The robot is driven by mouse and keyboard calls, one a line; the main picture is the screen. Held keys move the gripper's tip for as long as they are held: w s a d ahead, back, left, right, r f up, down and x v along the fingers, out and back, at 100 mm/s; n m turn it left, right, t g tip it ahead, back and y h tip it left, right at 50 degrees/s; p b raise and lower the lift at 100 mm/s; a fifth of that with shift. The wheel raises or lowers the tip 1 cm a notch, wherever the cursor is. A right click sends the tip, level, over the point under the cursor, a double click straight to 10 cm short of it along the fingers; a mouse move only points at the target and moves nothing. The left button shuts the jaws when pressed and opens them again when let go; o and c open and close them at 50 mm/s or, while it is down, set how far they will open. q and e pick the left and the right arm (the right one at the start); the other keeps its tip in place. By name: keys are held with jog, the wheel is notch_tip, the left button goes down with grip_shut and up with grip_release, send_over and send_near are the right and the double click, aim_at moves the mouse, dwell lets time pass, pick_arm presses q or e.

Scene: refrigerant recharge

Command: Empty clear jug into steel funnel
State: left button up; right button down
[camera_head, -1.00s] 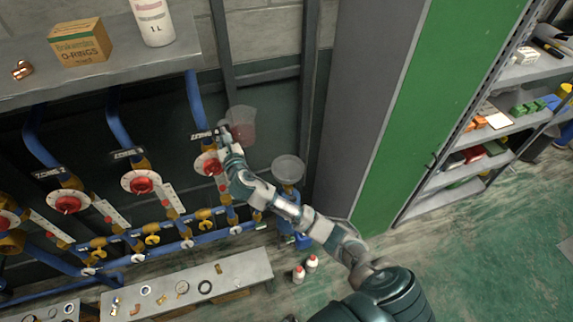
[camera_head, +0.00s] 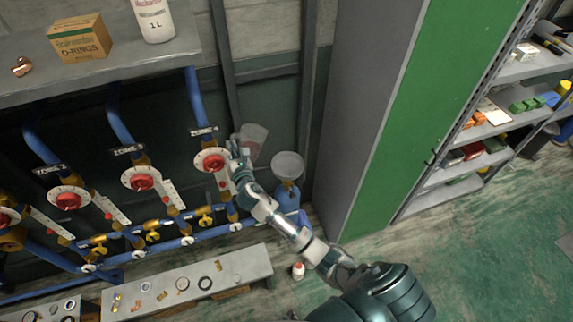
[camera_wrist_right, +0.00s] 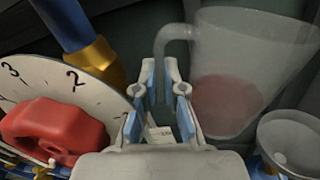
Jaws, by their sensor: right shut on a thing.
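The clear jug (camera_head: 253,138) hangs just beyond my right gripper (camera_head: 238,150) in the head view, tilted toward the right. My right gripper is shut on its handle. In the right wrist view the clear jug (camera_wrist_right: 238,75) shows reddish liquid low inside, and its handle runs to the fingers of my right gripper (camera_wrist_right: 160,95). The steel funnel (camera_head: 288,164) sits on a blue pipe, to the right of and a little below the jug. The funnel's rim (camera_wrist_right: 290,140) shows at the lower right of the wrist view, apart from the jug. My left gripper is out of view.
Red valve knobs on white dials (camera_head: 211,161) line the blue pipes to the left, one close to my right gripper. A grey cabinet with a green door (camera_head: 405,110) stands right of the funnel.

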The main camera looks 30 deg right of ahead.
aim_at(252, 158)
notch_tip(252, 158, down, 14)
jog(key=d+m+b, duration=0.3)
jog(key=b, duration=0.6)
jog(key=d+r+m+p, duration=0.2)
jog(key=r+m+p, duration=0.1)
jog(key=s+d+r+m+p, duration=0.1)
jog(key=r, duration=0.1)
jog(key=shift+d+r+m, duration=0.2)
jog(key=shift+r+m, duration=0.05)
jog(key=shift+m, duration=0.15)
jog(key=shift+d+m, duration=0.15)
jog(key=shift+m, duration=0.15)
jog(key=shift+r+m, duration=0.1)
jog(key=shift+m, duration=0.2)
